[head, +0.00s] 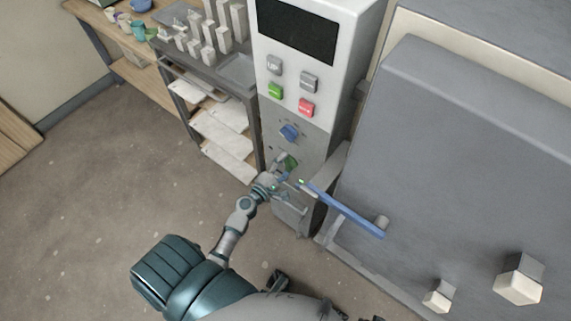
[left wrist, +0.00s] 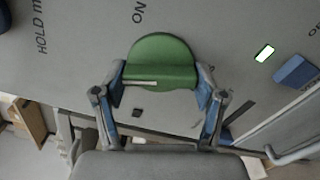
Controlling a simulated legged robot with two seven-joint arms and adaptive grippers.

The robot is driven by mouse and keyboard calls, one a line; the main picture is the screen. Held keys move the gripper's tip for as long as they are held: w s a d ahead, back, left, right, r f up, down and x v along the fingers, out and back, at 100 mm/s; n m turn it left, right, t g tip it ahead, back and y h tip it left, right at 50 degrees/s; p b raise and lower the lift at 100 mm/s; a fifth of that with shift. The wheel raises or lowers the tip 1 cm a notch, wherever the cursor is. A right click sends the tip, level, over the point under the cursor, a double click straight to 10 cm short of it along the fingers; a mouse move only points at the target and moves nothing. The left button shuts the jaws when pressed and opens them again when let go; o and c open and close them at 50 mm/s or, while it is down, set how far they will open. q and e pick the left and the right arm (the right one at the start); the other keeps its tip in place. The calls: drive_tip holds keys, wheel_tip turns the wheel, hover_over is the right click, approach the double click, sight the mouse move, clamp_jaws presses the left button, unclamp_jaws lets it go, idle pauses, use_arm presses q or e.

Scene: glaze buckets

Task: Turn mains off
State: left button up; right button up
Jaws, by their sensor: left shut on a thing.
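The green rotary knob (head: 291,163) is low on the front of the grey and white control cabinet. In the left wrist view the green knob (left wrist: 161,52) is a round disc with a raised grip bar carrying a pale line. An "ON" label (left wrist: 139,12) is printed beside it, and a partly cut-off label shows at the right edge. My left gripper (head: 279,182) is at the knob; in the wrist view its two fingers (left wrist: 160,88) sit on either side of the grip bar, shut on it. My right gripper is not in view.
A lit green indicator (left wrist: 264,53) is right of the knob. A blue bar handle (head: 345,211) projects from the large grey unit (head: 450,150) at right. Above are a blue dial (head: 289,132) and green and red buttons (head: 306,107). A shelf cart (head: 222,130) stands left; floor is clear.

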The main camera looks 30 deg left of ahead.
use_arm(q)
drive_tip(key=n, duration=0.3)
drive_tip(key=shift+s+f, duration=0.1)
drive_tip(key=shift+f, duration=0.15)
drive_tip(key=shift+f+n+p, duration=0.1)
drive_tip(key=shift+n+p, duration=0.2)
drive_tip(key=shift+n, duration=0.6)
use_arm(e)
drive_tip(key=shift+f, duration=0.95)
use_arm(q)
drive_tip(key=shift+d+f, duration=0.1)
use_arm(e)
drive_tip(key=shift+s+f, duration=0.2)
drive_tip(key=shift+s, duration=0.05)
use_arm(q)
drive_tip(key=o, duration=1.1)
drive_tip(key=shift+o, duration=0.2)
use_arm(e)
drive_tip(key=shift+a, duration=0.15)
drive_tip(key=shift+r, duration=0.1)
